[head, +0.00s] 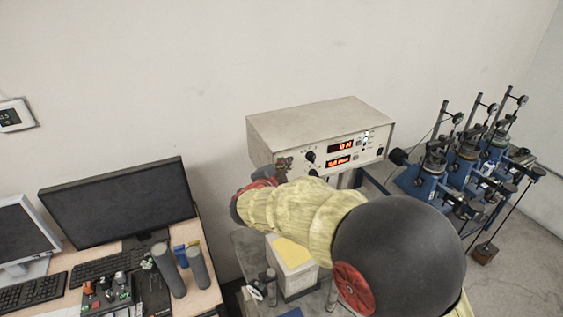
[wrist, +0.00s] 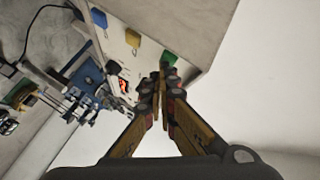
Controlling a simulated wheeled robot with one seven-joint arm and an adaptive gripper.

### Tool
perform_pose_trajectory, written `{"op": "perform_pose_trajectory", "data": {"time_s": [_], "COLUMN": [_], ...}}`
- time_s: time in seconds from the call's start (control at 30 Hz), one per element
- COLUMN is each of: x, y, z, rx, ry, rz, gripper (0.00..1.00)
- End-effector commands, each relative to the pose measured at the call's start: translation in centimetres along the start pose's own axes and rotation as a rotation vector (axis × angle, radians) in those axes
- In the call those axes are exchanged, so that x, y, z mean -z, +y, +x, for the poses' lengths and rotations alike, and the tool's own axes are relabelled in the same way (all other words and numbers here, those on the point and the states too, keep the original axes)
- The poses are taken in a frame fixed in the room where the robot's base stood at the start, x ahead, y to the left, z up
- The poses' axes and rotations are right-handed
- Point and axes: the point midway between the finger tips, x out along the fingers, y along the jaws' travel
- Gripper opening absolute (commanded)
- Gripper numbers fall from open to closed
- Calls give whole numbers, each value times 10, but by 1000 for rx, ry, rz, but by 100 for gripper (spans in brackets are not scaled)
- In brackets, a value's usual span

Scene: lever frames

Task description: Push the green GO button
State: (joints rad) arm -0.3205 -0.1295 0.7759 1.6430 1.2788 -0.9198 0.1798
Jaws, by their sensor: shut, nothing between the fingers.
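The green button (wrist: 169,57) shows in the wrist view on the pale front panel of a control box, and its lettering cannot be read. My gripper (wrist: 163,76) is shut and empty, with its fingertips close to the green button; I cannot tell whether they touch it. In the head view the control box (head: 315,122) stands against the wall with red lit displays. My gripper (head: 284,164) shows there at the lower left of its front panel. The green button cannot be made out in the head view.
A yellow button (wrist: 132,38) and a blue button (wrist: 98,17) sit in line with the green one. Blue test stands (head: 465,165) are to the right. A desk with a monitor (head: 118,203) is at left. A white box (head: 291,271) stands below my arm.

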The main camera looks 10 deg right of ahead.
Motion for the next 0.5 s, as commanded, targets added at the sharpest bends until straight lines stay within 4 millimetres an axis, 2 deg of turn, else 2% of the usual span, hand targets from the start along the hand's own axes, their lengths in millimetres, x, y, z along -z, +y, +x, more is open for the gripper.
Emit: {"op": "perform_pose_trajectory", "data": {"time_s": [0.5], "x": [2], "y": [2], "z": [-3], "rx": [0], "ry": [-1], "rz": [0], "gripper": [0]}}
